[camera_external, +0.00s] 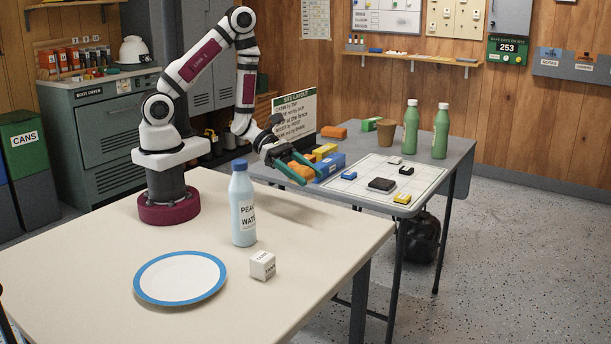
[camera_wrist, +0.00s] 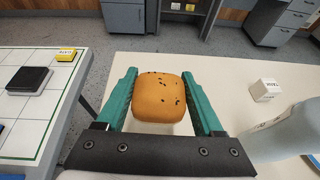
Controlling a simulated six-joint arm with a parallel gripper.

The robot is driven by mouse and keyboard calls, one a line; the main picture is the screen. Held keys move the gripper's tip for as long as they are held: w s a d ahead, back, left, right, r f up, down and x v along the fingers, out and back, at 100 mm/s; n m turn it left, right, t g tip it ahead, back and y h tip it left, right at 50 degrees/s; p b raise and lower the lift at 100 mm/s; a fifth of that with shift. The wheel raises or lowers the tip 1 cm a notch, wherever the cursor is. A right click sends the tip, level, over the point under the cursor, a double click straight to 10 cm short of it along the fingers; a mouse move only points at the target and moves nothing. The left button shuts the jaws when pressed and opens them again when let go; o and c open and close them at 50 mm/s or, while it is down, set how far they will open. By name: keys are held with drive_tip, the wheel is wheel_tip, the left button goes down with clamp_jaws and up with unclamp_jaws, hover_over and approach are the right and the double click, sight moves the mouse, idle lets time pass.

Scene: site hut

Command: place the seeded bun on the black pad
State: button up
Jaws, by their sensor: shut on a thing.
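The seeded bun (camera_wrist: 158,97) is orange-brown with dark seeds on top. My gripper (camera_wrist: 160,92) is shut on it, with a green finger on each side. In the external view my gripper (camera_external: 305,172) holds the bun (camera_external: 299,170) in the air near the front left edge of the grey table. The black pad (camera_external: 382,184) lies flat on a white gridded board on that table, to the right of my gripper. In the wrist view the black pad (camera_wrist: 30,79) is at the far left, apart from the bun.
The gridded board (camera_external: 362,171) also bears small yellow, blue, black and white pieces. Coloured blocks (camera_external: 328,166) stand behind my gripper. Two green bottles (camera_external: 411,127) and a brown cup (camera_external: 387,133) stand farther back. The cream table holds a water bottle (camera_external: 243,208), plate (camera_external: 180,276) and white cube (camera_external: 262,265).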

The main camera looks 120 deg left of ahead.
drive_tip(key=w+a+r+n+g+y, duration=0.1)
drive_tip(key=w+a+n+y, duration=0.3)
drive_tip(key=a, duration=0.5)
drive_tip(key=w+a+r+n+g+y, duration=0.1)
drive_tip(key=w+a+n+y, duration=0.35)
drive_tip(key=a, duration=0.35)
drive_tip(key=n+g+y, duration=0.5)
drive_tip(key=n+g, duration=0.1)
hover_over(385, 181)
wheel_tip(385, 181, down, 5)
drive_tip(key=shift+d+f, duration=0.1)
drive_tip(key=shift+f, duration=0.1)
wheel_tip(385, 181, down, 4)
drive_tip(key=shift+f, duration=0.1)
drive_tip(key=shift+s+f, duration=0.1)
drive_tip(key=o, duration=1.4)
drive_tip(key=shift+c, duration=0.2)
